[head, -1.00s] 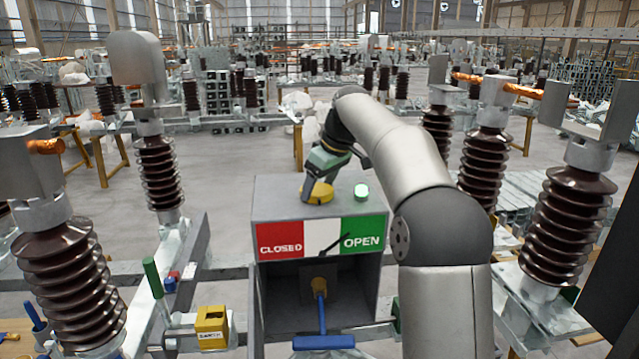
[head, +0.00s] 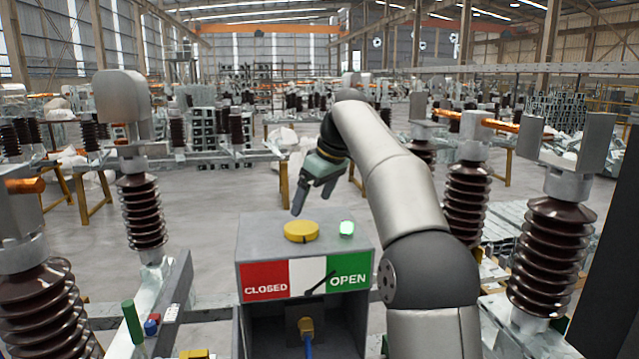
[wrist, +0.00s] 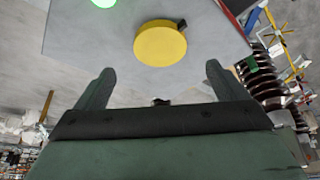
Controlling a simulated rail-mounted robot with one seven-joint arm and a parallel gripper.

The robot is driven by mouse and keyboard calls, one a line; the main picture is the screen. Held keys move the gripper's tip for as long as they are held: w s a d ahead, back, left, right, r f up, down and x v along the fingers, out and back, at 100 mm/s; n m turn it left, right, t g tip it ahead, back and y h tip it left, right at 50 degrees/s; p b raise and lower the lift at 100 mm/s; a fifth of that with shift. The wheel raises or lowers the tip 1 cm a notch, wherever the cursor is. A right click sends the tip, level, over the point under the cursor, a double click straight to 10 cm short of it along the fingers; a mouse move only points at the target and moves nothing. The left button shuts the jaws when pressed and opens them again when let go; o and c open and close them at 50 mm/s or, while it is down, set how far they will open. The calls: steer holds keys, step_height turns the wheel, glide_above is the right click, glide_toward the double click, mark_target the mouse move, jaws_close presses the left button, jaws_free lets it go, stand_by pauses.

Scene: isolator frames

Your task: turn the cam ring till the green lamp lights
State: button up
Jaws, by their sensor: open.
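The yellow cam ring (head: 301,231) sits on top of a grey box (head: 262,232). It also shows in the wrist view (wrist: 160,44), with a small dark block at its edge. The green lamp (head: 346,228) to its right glows bright pale green; its edge shows in the wrist view (wrist: 104,2). The dark pointer on the box front leans right, its tip at the green OPEN field (head: 349,273). My gripper (head: 313,204) is above and behind the ring, apart from it. In the wrist view its fingers (wrist: 159,72) are spread with nothing between them.
A green-handled lever (head: 132,321) stands at left. Brown ribbed insulators (head: 142,212) flank the box on both sides. The air above the box is clear apart from my arm.

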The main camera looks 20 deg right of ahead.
steer(key=shift+v, duration=2.3)
steer(key=shift+m+g+h, duration=0.3)
steer(key=shift+m+h, duration=0.2)
steer(key=shift+m, duration=0.4)
steer(key=s+a+f, duration=0.1)
steer(key=s+f, duration=0.1)
steer(key=s+a+f+b, duration=0.1)
steer(key=s+a+f, duration=0.1)
steer(key=f, duration=0.1)
steer(key=shift+s+a, duration=0.25)
steer(key=shift+s, duration=0.15)
steer(key=s+f+m+g+h+b, duration=0.1)
steer(key=s+f+m, duration=0.5)
steer(key=s+f, duration=2.3)
steer(key=s+h+b, duration=0.1)
steer(key=s+b, duration=0.1)
steer(key=s, duration=0.1)
steer(key=shift+s+f+m+g, duration=0.2)
steer(key=shift+f+m+g, duration=0.1)
steer(key=shift+g, duration=0.1)
